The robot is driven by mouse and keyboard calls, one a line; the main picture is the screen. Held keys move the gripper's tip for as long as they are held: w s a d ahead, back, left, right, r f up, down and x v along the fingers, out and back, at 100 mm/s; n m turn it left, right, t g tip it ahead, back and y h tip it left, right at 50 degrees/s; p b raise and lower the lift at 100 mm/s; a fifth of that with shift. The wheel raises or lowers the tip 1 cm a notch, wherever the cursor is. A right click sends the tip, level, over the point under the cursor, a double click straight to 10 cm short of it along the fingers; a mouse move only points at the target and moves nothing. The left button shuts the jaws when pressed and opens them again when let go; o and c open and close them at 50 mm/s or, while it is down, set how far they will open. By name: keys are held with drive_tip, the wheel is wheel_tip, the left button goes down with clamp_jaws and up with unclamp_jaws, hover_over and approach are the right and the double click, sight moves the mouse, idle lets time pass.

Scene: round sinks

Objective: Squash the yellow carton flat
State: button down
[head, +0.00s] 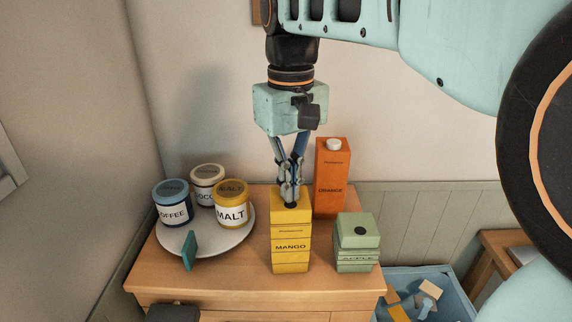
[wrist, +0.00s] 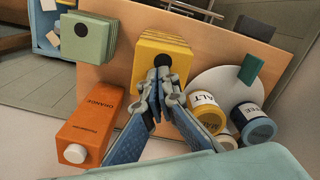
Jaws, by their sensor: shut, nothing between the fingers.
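The yellow mango carton (head: 290,249) stands upright on the wooden cabinet top, with crease lines across its front. Its top, with a dark round spot, also shows in the wrist view (wrist: 165,40). My gripper (head: 291,200) points straight down with its fingers shut and empty. The fingertips are right over the dark spot on the carton's top; in the wrist view they overlap that spot (wrist: 160,72). I cannot tell whether they touch the carton or hang just above it.
An orange carton (head: 332,178) stands behind right. A squat green carton (head: 356,256) stands right. At left, a white round tray (head: 205,249) holds coffee (head: 172,206), cocoa (head: 207,172) and malt (head: 231,190) tins and a teal upright piece (head: 189,251). A blue bin (head: 455,285) sits lower right.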

drive_tip(key=shift+f+b, duration=1.95)
drive_tip(key=shift+f, duration=1.2)
drive_tip(key=shift+r, duration=0.15)
wheel_tip(320, 180, up, 10)
drive_tip(key=p, duration=0.9)
drive_tip(key=shift+p, duration=0.3)
